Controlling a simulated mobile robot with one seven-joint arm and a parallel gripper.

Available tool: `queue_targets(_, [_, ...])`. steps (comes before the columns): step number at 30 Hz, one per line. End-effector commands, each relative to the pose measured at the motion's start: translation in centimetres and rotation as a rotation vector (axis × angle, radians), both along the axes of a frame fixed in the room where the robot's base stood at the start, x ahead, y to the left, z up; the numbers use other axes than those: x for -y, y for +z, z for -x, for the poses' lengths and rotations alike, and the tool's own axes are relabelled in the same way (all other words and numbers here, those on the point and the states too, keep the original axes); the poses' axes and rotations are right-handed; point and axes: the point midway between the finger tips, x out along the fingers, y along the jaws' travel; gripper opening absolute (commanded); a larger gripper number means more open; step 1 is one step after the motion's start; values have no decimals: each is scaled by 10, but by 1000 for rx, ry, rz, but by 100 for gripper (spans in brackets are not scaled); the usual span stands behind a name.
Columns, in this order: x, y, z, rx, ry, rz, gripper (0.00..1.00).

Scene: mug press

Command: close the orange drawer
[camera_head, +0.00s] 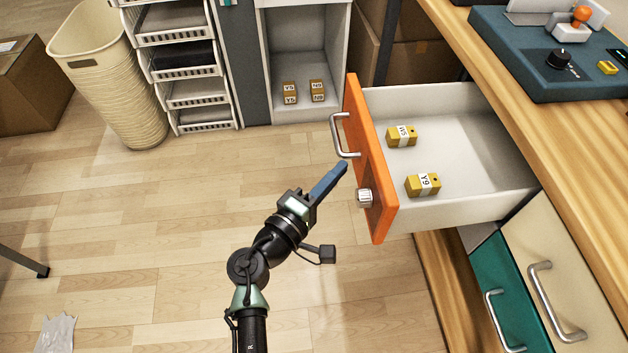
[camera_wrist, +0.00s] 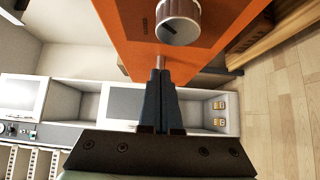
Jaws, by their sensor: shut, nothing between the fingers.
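The orange drawer (camera_head: 366,150) stands pulled out from the wooden bench, with its white inside open to view. Its front has a silver bar handle (camera_head: 340,135) and a round silver knob (camera_head: 364,198). Two yellow labelled blocks lie inside, one farther back (camera_head: 402,136) and one nearer (camera_head: 423,185). My gripper (camera_head: 342,168) is shut and empty, its fingers pointing at the drawer front between handle and knob. In the wrist view the shut fingertips (camera_wrist: 160,74) are close to the orange front (camera_wrist: 190,50), just below the knob (camera_wrist: 178,20). I cannot tell whether they touch it.
The wooden bench top (camera_head: 520,130) carries a dark blue control panel (camera_head: 545,60). Below it are a teal drawer (camera_head: 500,285) and a cream drawer (camera_head: 565,270). A woven bin (camera_head: 110,75) and a tray rack (camera_head: 185,70) stand behind. The floor left of my arm is mostly clear.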

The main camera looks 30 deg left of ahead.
Motion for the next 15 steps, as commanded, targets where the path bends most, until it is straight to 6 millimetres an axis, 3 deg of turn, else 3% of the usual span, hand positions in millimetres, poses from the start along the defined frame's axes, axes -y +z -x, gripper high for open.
queue_targets(6, [18, 0, -11, -1, 0, -2, 0])
queue_targets(15, [20, 0, -13, -1, 0, -2, 0])
